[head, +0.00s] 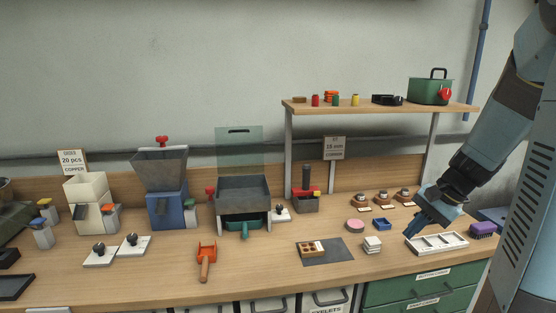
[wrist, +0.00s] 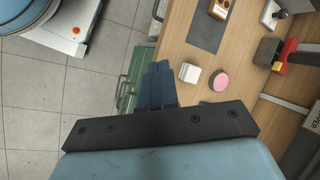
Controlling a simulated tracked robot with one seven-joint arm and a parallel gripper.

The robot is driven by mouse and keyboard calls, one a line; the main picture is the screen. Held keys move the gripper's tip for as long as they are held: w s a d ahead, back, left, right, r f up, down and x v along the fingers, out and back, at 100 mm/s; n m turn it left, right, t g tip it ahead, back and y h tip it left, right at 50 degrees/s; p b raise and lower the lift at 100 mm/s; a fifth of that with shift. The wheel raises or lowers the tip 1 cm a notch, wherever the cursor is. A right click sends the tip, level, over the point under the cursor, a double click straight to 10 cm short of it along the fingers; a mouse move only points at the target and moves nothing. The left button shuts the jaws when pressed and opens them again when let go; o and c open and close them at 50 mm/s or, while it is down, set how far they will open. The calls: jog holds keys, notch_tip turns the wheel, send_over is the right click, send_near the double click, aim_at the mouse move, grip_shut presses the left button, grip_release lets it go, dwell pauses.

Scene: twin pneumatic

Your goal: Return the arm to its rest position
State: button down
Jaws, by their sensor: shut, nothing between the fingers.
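My gripper (head: 432,218) is at the right of the head view, at the end of my blue-grey arm, with its fingers pointing down and left. It appears just above or in front of a white compartment tray (head: 455,243) on the bench; contact cannot be told. In the wrist view the blue fingers (wrist: 160,82) are together, with nothing between them. Beyond the fingertips the wrist view shows the bench edge, a white stack (wrist: 190,74) and a pink round pad (wrist: 219,82).
A small blue tray (head: 382,224), a purple brush (head: 483,229) and a dark mat (head: 338,257) lie nearby. A shelf (head: 380,107) stands behind, carrying a green box (head: 430,91). Green drawers (head: 385,292) are below the bench front. Tiled floor (wrist: 50,120) is open beside it.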

jog(key=s+a+r+n+t+h, duration=0.4)
jog(key=s+a+r+n, duration=0.5)
jog(key=s+r, duration=0.4)
jog(key=shift+s+a+n+h, duration=0.2)
jog(key=shift+s+n+h, duration=0.2)
jog(key=shift+s+h, duration=0.25)
